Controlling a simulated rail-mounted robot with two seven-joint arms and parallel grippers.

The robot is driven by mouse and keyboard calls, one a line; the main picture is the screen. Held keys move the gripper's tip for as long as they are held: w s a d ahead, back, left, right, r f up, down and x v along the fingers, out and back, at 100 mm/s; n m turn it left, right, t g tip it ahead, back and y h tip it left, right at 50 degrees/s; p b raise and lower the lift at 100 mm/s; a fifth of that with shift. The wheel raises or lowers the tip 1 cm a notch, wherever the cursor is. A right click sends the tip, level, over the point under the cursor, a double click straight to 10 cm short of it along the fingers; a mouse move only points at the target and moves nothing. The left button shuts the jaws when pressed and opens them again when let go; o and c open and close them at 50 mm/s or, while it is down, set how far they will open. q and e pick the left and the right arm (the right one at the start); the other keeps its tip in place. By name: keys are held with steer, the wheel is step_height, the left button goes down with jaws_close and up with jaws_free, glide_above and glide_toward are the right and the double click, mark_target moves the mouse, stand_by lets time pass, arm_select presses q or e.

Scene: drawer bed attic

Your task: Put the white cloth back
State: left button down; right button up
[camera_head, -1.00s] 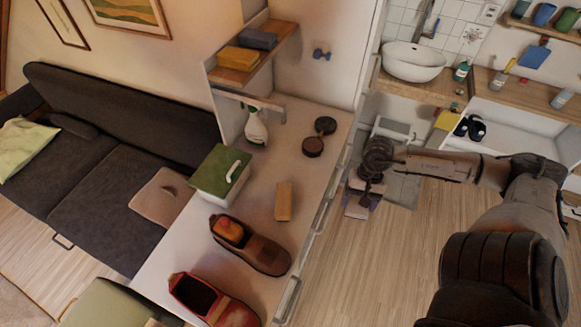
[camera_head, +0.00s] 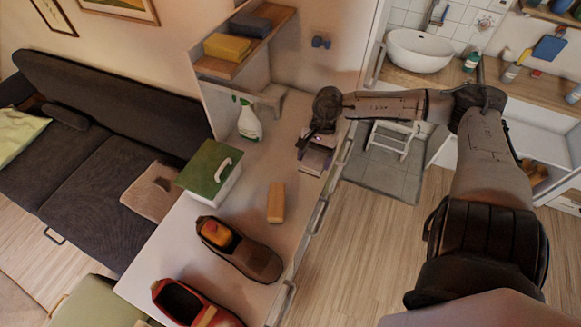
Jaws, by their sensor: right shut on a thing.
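My right gripper (camera_head: 317,150) points down over the far right part of the white cabinet top (camera_head: 243,195), near its right edge. It is shut on a small pale thing (camera_head: 314,161), which looks like the white cloth. The gripper hides much of it, and I cannot tell whether it touches the cabinet top. My left gripper is not in view.
On the cabinet top are a spray bottle (camera_head: 249,122), a green-lidded box (camera_head: 210,171), a wooden block (camera_head: 276,203), a brown shoe (camera_head: 240,250) and a red shoe (camera_head: 191,305). A shelf (camera_head: 240,50) with sponges stands behind. A white stool (camera_head: 393,138) is right.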

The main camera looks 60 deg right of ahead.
mark_target(304, 157)
steer(key=shift+w+f, duration=0.35)
steer(key=shift+w, duration=0.05)
steer(key=shift+w+f+b, duration=0.25)
steer(key=shift+w+b, duration=0.2)
steer(key=shift+w, duration=0.2)
steer(key=shift+w+f, duration=0.35)
steer(key=shift+w, duration=0.25)
steer(key=shift+w+f, duration=0.75)
steer(key=shift+f, duration=0.4)
steer(key=shift+w+f, duration=0.75)
steer(key=shift+f, duration=0.4)
steer(key=shift+w+f, duration=0.75)
steer(key=shift+f, duration=0.4)
steer(key=shift+d, duration=0.1)
